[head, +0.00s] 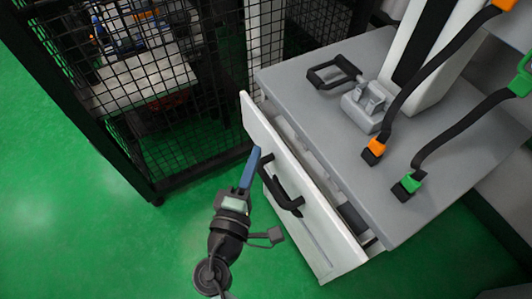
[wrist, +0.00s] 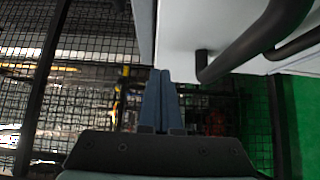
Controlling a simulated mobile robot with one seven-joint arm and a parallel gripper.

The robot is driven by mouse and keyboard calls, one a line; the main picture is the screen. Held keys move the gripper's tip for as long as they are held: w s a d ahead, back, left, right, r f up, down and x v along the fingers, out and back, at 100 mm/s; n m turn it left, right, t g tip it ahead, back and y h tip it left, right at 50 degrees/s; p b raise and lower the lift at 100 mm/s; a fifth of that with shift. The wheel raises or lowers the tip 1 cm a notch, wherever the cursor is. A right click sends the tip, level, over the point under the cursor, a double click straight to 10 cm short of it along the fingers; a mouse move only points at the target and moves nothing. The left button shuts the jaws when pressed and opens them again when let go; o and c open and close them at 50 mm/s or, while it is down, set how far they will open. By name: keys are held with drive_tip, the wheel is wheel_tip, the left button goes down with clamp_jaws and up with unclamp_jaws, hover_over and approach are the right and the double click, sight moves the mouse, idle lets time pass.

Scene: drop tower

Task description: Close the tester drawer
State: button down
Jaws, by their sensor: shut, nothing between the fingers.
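The tester drawer (head: 300,190) is a white-fronted drawer under a grey worktop. In the head view it stands partly open, with a gap between its front and the cabinet. A black bar handle (head: 281,187) is on its front; in the wrist view the handle (wrist: 262,38) is at the upper right. My gripper (head: 252,160) is shut and empty, its blue fingers beside the far end of the drawer front, just left of the handle. In the wrist view the closed fingers (wrist: 161,88) are near the drawer front's edge; I cannot tell whether they touch it.
A black mesh cage (head: 160,110) stands left of the drawer, close to my gripper. The grey worktop (head: 310,95) carries a vise-like fixture (head: 366,103) and a white column. Green floor is clear at lower left.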

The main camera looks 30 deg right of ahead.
drive_tip(key=shift+d, duration=1.45)
